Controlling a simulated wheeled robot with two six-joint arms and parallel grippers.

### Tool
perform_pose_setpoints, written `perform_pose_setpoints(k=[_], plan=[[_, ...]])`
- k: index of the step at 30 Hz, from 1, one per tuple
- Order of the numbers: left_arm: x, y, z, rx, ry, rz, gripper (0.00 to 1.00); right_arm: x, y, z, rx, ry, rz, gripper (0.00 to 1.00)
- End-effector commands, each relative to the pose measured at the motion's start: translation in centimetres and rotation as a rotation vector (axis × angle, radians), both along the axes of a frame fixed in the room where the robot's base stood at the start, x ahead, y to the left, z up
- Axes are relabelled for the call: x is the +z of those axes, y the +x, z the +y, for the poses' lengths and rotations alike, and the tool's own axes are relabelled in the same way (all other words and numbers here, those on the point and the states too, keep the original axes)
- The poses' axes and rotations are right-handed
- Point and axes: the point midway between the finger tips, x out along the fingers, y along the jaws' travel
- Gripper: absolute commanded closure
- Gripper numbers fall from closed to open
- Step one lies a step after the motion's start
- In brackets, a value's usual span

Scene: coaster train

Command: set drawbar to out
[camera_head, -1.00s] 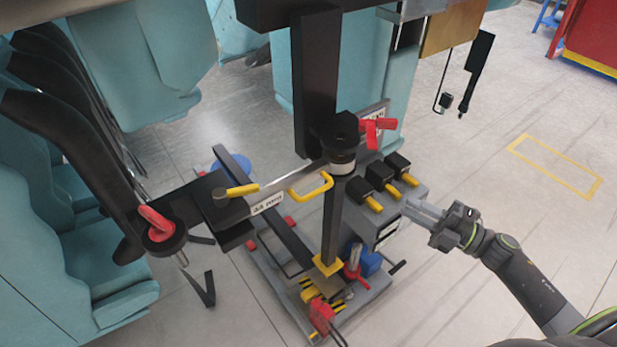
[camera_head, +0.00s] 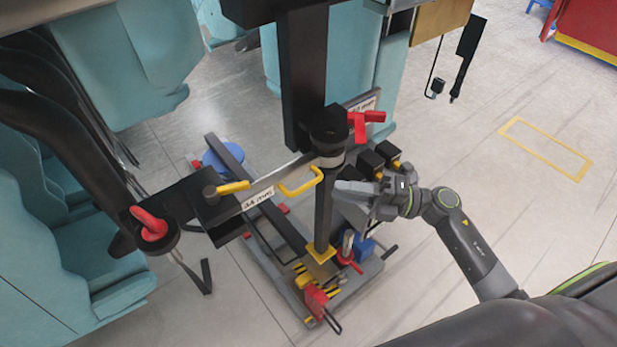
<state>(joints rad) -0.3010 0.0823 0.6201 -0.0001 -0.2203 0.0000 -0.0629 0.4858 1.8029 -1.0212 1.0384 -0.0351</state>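No part is labelled drawbar that I can read. A long grey bar (camera_head: 262,194) with a small white label runs diagonally through the middle of the black and grey assembly. A yellow loop handle (camera_head: 301,183) stands on it, and a yellow lever (camera_head: 233,187) sits at its left end. My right gripper (camera_head: 350,192) comes in from the right, fingers pointing left, close to the black post and right of the yellow loop handle. Its fingers look slightly apart, with nothing seen between them. It covers part of the block with black-and-yellow knobs. My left gripper is not in view.
A red handle (camera_head: 366,122) sits above my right gripper, and black knobs (camera_head: 370,161) are beside it. A black post (camera_head: 324,217) stands in front of its fingertips. Teal seats (camera_head: 92,238) fill the left. The floor at right is open, with a yellow outline (camera_head: 545,148).

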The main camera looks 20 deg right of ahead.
Motion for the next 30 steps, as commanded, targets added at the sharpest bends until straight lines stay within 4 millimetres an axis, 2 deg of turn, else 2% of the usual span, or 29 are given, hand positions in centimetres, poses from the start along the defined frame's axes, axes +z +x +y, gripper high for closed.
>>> perform_pose_setpoints(k=[1, 9, 15, 27, 28, 30], plan=[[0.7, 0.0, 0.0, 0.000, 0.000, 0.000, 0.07, 0.5, 0.4, 0.8, 0.000, 0.005, -0.001, 0.80], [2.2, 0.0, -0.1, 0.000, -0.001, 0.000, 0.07, 1.0, 2.1, 4.6, 0.000, 0.005, 0.001, 0.80], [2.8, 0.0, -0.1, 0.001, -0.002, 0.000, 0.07, 1.0, 3.0, 6.5, 0.000, 0.003, 0.001, 0.80], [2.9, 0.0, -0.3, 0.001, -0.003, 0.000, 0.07, 0.9, 3.2, 7.1, 0.000, 0.000, 0.001, 0.80], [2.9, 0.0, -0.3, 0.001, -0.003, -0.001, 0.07, 0.9, 3.2, 7.1, 0.000, 0.000, 0.001, 0.81], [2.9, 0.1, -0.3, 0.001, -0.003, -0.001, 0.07, 0.9, 3.2, 7.1, 0.000, 0.000, 0.001, 0.91]])
